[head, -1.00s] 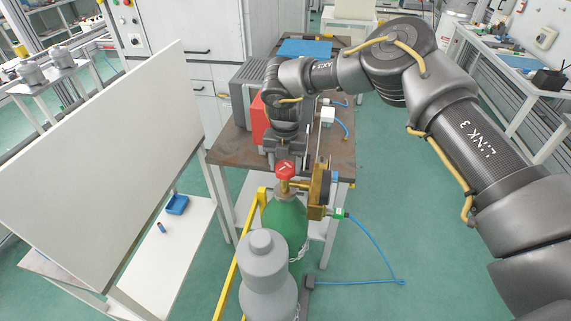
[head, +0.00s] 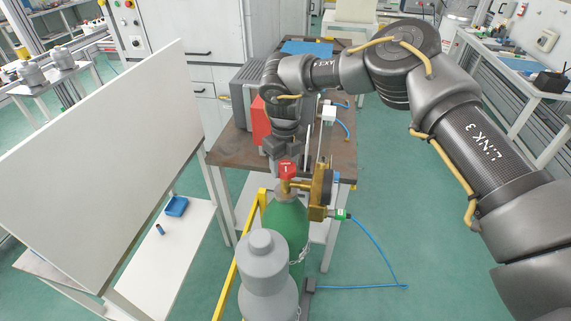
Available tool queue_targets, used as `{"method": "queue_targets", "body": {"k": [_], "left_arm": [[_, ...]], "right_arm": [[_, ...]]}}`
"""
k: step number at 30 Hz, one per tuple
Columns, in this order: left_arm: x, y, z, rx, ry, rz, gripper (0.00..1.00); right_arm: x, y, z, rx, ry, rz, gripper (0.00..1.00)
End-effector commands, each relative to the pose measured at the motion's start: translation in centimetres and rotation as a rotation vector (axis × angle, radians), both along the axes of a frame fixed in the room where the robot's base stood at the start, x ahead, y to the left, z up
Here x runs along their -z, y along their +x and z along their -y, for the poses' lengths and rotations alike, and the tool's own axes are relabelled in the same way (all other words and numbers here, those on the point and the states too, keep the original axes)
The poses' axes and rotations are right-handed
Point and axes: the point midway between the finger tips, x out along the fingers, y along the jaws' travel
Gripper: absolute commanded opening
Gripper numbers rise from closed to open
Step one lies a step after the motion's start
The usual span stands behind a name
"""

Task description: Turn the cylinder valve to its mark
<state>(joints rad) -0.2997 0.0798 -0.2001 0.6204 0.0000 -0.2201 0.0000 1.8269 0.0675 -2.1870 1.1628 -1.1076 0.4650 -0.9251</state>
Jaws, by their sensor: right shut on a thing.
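The red cylinder valve knob (head: 288,170) sits on the brass fitting at the top of the green gas cylinder (head: 287,220). A white mark shows on the knob, close to upright in the picture. My right gripper (head: 284,156) reaches down from behind and is shut on the red valve knob. Its fingertips are partly hidden behind the knob. A brass regulator (head: 319,191) is attached to the right of the valve. I cannot make out the target mark. My left gripper is out of view.
A grey capped shape (head: 263,262) stands in front of the green cylinder and hides part of it. A yellow rail (head: 240,258) runs on its left. A brown workbench (head: 232,150) is behind. A blue hose (head: 375,248) lies over the open floor at right.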

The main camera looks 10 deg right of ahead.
Motion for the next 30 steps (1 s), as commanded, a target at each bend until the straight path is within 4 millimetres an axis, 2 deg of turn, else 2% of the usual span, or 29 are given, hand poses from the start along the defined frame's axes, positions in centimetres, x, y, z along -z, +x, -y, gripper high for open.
{"method": "queue_targets", "body": {"k": [6,15,30], "left_arm": [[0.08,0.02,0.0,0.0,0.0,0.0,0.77],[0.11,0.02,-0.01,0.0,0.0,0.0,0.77],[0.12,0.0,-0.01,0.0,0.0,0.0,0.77]], "right_arm": [[-0.12,0.06,-0.1,-0.18,0.001,0.004,0.32],[-0.13,0.0,-0.17,-0.351,0.002,0.003,0.32],[-0.15,-0.02,-0.24,-0.428,0.003,0.003,0.32]]}}
